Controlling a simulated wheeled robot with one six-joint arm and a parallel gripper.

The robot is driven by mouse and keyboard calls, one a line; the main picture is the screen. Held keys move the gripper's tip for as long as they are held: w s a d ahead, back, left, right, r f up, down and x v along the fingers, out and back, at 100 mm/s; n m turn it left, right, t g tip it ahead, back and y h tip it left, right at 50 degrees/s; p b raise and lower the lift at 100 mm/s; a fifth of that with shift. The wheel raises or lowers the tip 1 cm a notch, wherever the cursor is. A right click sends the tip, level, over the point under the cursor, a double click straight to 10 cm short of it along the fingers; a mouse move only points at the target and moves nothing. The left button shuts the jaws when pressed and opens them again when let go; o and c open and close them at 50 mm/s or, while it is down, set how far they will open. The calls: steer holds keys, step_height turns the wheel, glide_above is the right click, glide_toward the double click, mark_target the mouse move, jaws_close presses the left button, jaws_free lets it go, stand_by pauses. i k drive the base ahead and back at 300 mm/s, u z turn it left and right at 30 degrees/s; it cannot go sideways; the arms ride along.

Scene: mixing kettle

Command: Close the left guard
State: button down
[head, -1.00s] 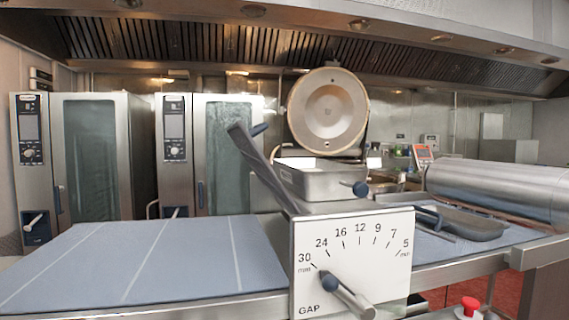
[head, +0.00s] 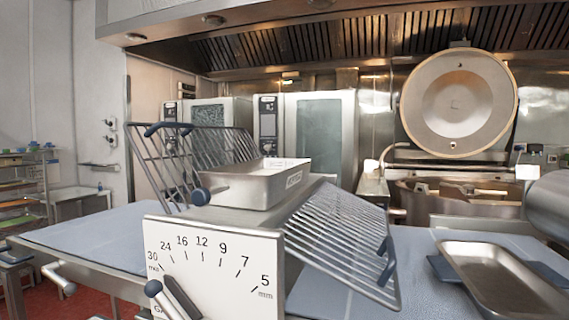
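The dough sheeter stands in front of me with its white gap dial plate (head: 215,262). The left guard (head: 190,155) is a grey wire grid. It is raised, tilted up and to the left above the left belt (head: 90,240), with a blue handle along its upper edge. The right guard (head: 335,240) slopes down to the right over the right belt, with blue handles at its outer edge. A metal flour tray (head: 255,185) sits on top between the guards and hides part of the left guard's base. My gripper does not show in the head view.
Two ovens stand at the back. Red floor shows at the lower left.

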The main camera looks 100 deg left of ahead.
mark_target(190, 127)
steer(key=i, duration=0.75)
steer(key=z, duration=2.25)
steer(key=k, duration=0.5)
steer(key=u, duration=5.95)
